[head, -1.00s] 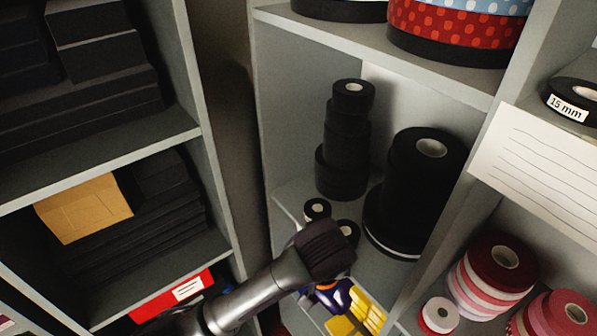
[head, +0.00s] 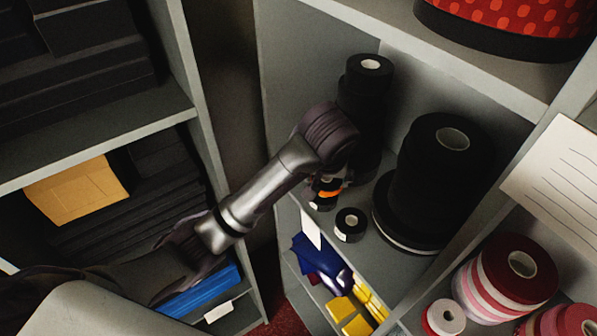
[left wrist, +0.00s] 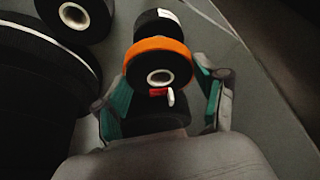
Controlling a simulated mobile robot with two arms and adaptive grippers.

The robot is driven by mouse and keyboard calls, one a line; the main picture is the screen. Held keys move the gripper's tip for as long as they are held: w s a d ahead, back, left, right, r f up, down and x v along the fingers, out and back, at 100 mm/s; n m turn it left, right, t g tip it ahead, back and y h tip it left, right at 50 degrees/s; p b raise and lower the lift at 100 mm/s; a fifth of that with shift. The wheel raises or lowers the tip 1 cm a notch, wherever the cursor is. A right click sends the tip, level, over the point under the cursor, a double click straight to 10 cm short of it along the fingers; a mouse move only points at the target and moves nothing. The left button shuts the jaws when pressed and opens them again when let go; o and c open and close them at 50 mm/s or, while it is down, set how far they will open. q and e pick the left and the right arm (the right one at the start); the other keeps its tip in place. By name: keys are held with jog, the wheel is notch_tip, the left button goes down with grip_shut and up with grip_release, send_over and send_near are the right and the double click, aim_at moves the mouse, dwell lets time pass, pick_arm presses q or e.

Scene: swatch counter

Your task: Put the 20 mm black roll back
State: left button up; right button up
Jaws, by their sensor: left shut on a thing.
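In the head view my left gripper (head: 327,182) reaches into the compartment of black rolls. In the left wrist view its teal fingertips (left wrist: 163,95) are shut on a small black roll with an orange rim (left wrist: 158,61) and a pale core; orange also shows below the gripper in the head view. Its size marking is not readable. A small black roll with a white label (head: 350,224) stands on the shelf, apart from the held one. Another small black roll (head: 322,203), partly hidden, is right by the held roll. My right gripper is not in view.
A tall stack of black rolls (head: 368,80) stands behind my gripper. A wide black stack (head: 440,180) stands to its right, with the divider (head: 515,135) beyond. Pink and red rolls (head: 500,280) are at right.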

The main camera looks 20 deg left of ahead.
pick_arm(q)
jog(key=w+a+p, duration=0.1)
jog(key=w+a, duration=0.1)
jog(key=w+a+f+p, duration=0.1)
jog(key=w+a, duration=0.1)
jog(key=a, duration=0.1)
jog(key=w+a+p, duration=0.1)
jog(key=w+a, duration=0.1)
jog(key=a, duration=0.1)
jog(key=shift+w+f+p, duration=0.3)
jog(key=shift+w, duration=0.1)
jog(key=shift+s+f+p, duration=0.1)
jog(key=shift+f+p, duration=0.2)
jog(key=shift+f, duration=0.55)
notch_tip(320, 180, down, 3)
jog(key=shift+a+p, duration=0.1)
jog(key=shift+p, duration=0.95)
jog(key=shift+f, duration=0.45)
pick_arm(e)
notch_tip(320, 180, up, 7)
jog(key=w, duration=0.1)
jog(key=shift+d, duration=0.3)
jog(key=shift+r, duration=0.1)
pick_arm(q)
jog(key=o, duration=0.9)
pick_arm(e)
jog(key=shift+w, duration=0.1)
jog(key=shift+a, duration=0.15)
